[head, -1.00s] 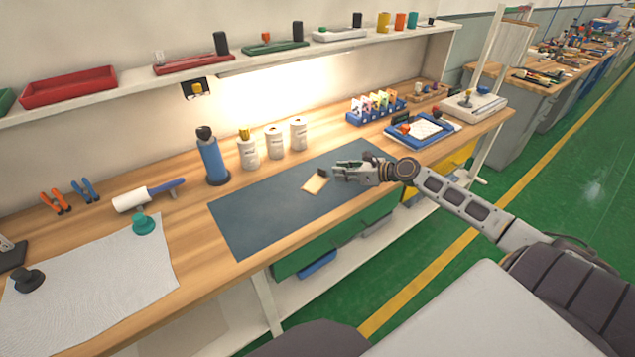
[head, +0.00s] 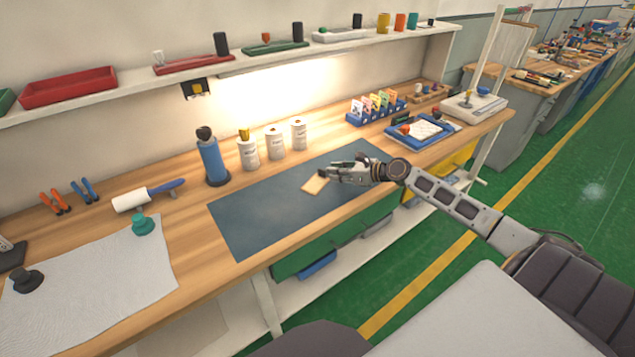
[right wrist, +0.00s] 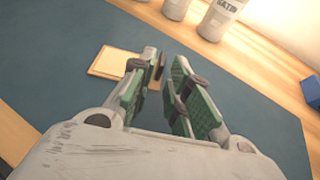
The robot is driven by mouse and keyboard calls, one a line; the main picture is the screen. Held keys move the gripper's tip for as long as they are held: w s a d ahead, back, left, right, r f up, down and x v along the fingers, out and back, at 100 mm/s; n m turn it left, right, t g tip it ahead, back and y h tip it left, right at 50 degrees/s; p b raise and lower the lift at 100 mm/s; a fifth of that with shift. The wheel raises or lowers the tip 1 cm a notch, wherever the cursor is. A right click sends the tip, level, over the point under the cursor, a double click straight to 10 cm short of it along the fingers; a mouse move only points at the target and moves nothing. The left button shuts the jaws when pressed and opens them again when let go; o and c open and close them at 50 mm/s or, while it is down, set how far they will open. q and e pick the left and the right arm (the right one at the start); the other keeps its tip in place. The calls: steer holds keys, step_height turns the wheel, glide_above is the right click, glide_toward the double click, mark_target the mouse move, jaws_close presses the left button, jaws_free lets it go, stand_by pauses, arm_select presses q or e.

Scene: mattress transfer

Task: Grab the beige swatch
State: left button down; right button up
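The beige swatch (head: 315,185) is a small flat tan piece lying on the dark blue mat (head: 255,213). A small dark block stands at its far right edge. My right gripper (head: 327,171) is low over the mat at the right side of the swatch, with its tips close to the dark block. In the right wrist view the swatch (right wrist: 110,63) lies just beyond the left finger, and the green-padded fingers (right wrist: 163,76) are apart. A narrow dark-brown piece shows near the left fingertip; I cannot tell whether it is touched. My left gripper is not in view.
White labelled canisters (head: 273,143) and a blue bottle (head: 212,160) stand behind the mat. A blue rack of cards (head: 375,108) and a blue tray (head: 421,130) are to the right. A white cloth (head: 95,275) lies at left. The mat's left half is bare.

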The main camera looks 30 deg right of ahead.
mark_target(325, 171)
steer(key=shift+w, duration=0.1)
steer(key=shift+w+a+f, duration=0.2)
steer(key=shift+w, duration=0.3)
steer(key=shift+x, duration=0.8)
steer(key=shift+w+f, duration=0.1)
steer(key=shift+w, duration=0.15)
steer(key=shift+w+a+f+b, duration=0.25)
steer(key=shift+w+b, duration=0.05)
steer(key=shift+w, duration=0.25)
arm_select(q)
steer(key=shift+w+a+f, duration=0.25)
steer(key=shift+w+a, duration=0.05)
arm_select(e)
steer(key=shift+w+a+f, duration=0.1)
steer(key=shift+w+a, duration=0.05)
steer(key=shift+w, duration=0.05)
